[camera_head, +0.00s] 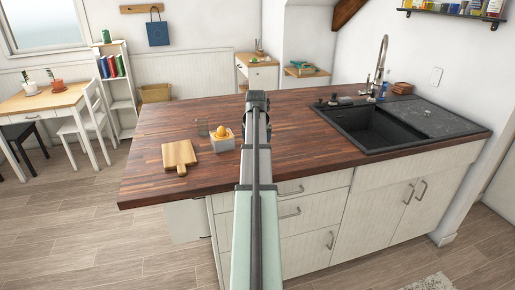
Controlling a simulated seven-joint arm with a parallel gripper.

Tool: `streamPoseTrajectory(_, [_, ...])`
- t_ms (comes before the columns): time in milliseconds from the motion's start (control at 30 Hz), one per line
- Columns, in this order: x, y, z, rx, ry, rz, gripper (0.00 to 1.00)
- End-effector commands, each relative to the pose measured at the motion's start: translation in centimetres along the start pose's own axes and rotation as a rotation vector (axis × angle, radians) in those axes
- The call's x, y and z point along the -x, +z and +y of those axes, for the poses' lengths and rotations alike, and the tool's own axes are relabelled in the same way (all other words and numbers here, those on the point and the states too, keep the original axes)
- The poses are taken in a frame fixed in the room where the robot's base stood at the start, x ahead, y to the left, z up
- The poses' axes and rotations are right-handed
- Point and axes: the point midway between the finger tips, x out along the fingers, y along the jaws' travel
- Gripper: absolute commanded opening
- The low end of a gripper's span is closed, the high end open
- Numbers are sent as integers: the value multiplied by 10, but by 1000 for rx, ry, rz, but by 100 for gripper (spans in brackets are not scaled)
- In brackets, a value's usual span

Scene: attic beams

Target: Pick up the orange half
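The orange half (221,131) is a small orange dome on top of a pale, box-like holder (222,144) on the wooden counter (170,125). My gripper (257,97) is at the far end of my arm, which reaches out over the counter. It appears beyond and to the right of the orange half, apart from it. The fingers are small and dark and seen from behind, so I cannot tell whether they are open or shut. The arm hides part of the counter to the right of the orange half.
A cutting board (179,154) lies left of the holder. A small clear glass (202,128) stands just behind it. A black sink (375,127) with a tall faucet (380,62) is at the right. The counter's far left is clear.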

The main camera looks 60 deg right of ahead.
Motion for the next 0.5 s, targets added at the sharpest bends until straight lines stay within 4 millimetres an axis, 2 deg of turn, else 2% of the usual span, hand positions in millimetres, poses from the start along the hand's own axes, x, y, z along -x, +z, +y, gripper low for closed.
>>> streamPoseTrajectory(233, [-12, 2, 1, 0, 0, -2, 90])
streamPoseTrajectory(500, [-46, 5, 3, 0, 0, -2, 90])
